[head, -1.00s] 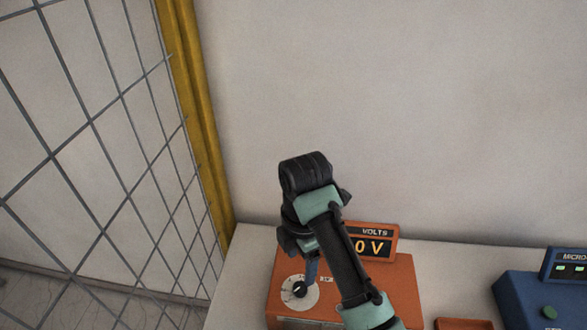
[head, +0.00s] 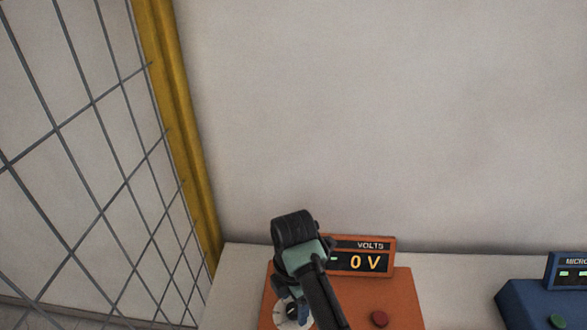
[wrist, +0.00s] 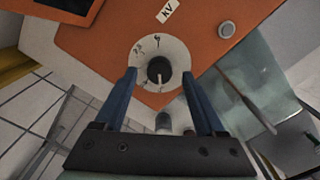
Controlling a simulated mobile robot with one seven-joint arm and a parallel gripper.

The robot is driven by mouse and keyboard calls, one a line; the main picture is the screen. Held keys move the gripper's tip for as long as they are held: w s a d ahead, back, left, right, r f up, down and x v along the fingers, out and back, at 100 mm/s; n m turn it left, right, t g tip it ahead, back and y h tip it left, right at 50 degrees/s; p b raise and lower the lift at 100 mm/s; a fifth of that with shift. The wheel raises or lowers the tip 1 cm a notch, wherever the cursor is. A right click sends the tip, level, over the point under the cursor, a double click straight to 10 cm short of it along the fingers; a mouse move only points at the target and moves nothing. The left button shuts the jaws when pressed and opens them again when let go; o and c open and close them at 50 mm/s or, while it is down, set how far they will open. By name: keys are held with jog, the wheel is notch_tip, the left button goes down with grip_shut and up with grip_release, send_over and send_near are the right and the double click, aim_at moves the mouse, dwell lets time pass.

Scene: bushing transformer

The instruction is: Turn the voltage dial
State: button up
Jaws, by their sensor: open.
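The voltage dial is a black knob on a round pale plate (wrist: 176,50), set in the top of an orange box (wrist: 105,48). In the wrist view the black knob (wrist: 158,70) sits between and just beyond the tips of my gripper (wrist: 159,78), whose two blue fingers are open and apart from each other. In the head view the dial plate (head: 283,310) is partly covered by my arm, and the fingers are mostly hidden. The display (head: 361,262) on the orange box, labelled VOLTS, reads 0 V.
A wire mesh fence (head: 85,130) with a yellow post (head: 180,130) stands at the left.

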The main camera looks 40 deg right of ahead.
jog(key=shift+f, duration=0.7)
grip_shut()
